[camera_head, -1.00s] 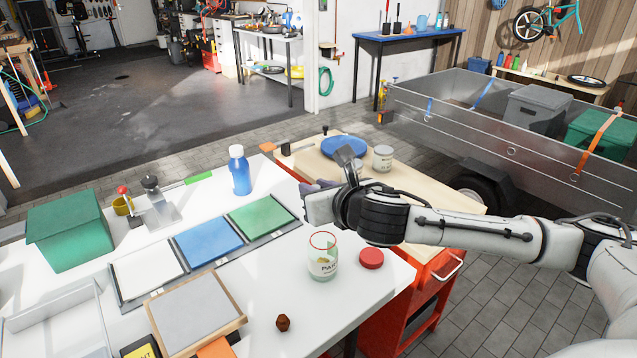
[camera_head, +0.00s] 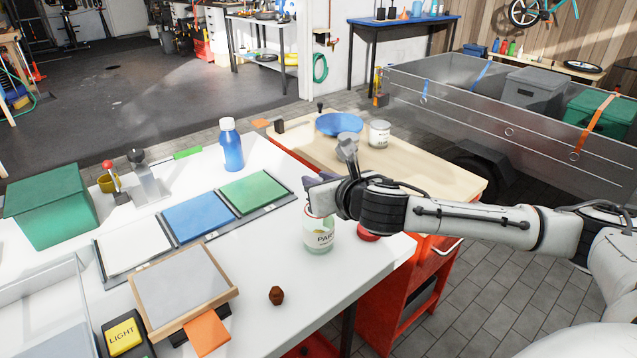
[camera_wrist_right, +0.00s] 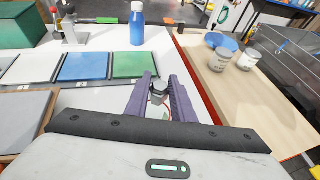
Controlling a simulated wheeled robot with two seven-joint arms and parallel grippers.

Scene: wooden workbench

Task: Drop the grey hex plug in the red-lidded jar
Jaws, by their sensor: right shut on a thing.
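The open glass jar (camera_head: 319,240) with a "PAR..." label stands on the white bench near its right edge. Its red lid (camera_head: 369,234) lies beside it, partly hidden by my right arm. My right gripper (camera_head: 314,188) is over the jar's mouth and hides part of it. In the right wrist view, the purple fingers are shut on the grey hex plug (camera_wrist_right: 159,90). Part of the jar's red rim (camera_wrist_right: 157,113) shows below the plug, between the fingers. My left gripper is not in view.
A brown hex piece (camera_head: 276,295) lies on the bench in front of the jar. White, blue and green pads (camera_head: 197,220) lie left of the jar. A blue bottle (camera_head: 231,147) stands behind them. A wooden-topped red cart (camera_head: 440,180) stands to the right.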

